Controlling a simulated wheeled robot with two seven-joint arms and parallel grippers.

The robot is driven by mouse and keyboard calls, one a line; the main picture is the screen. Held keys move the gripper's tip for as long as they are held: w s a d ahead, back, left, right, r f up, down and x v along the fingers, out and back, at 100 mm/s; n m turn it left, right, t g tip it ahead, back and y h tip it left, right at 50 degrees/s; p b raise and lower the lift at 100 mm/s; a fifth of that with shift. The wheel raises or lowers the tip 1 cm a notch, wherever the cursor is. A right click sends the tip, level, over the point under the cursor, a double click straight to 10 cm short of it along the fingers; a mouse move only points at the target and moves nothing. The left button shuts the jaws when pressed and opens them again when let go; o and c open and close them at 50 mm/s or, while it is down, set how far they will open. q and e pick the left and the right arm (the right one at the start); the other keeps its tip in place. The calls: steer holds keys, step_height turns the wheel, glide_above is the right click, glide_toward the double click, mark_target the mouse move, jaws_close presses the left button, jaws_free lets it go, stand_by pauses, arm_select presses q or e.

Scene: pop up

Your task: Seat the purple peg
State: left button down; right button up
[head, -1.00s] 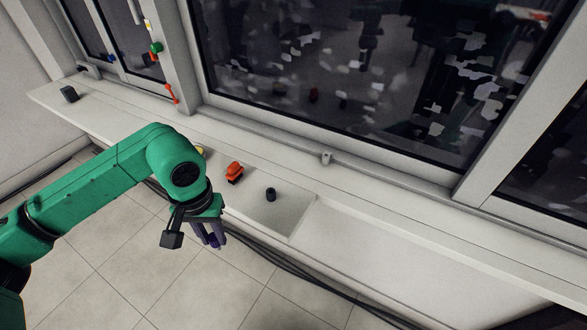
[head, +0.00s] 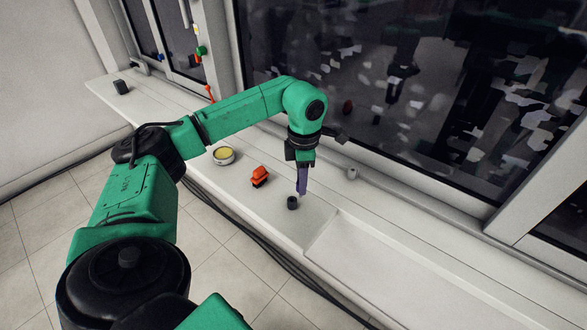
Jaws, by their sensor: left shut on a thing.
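My left gripper (head: 302,176) points down over the sill and is shut on the purple peg (head: 302,181), a slim, upright purple piece. The peg's lower end shows just above and to the right of a short dark cylinder (head: 292,203) standing on the sill; the peg is not in it. I cannot tell how high the lower end is above the sill. The gripper's fingers are small and partly merge with the peg. My right gripper is out of view.
An orange-red toy-like object (head: 260,177) and a round tin with a yellow top (head: 223,155) stand left of the cylinder on the white sill (head: 262,218). A dark block (head: 121,87) is at the far left end.

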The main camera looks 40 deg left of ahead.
arm_select(q)
steer(key=a+n, duration=0.1)
steer(key=n, duration=0.1)
steer(key=a+n, duration=0.1)
steer(key=n, duration=0.1)
steer(key=a+n, duration=0.1)
steer(key=n, duration=0.2)
steer(key=shift+w+a+r, duration=0.35)
steer(key=shift+w+r, duration=0.05)
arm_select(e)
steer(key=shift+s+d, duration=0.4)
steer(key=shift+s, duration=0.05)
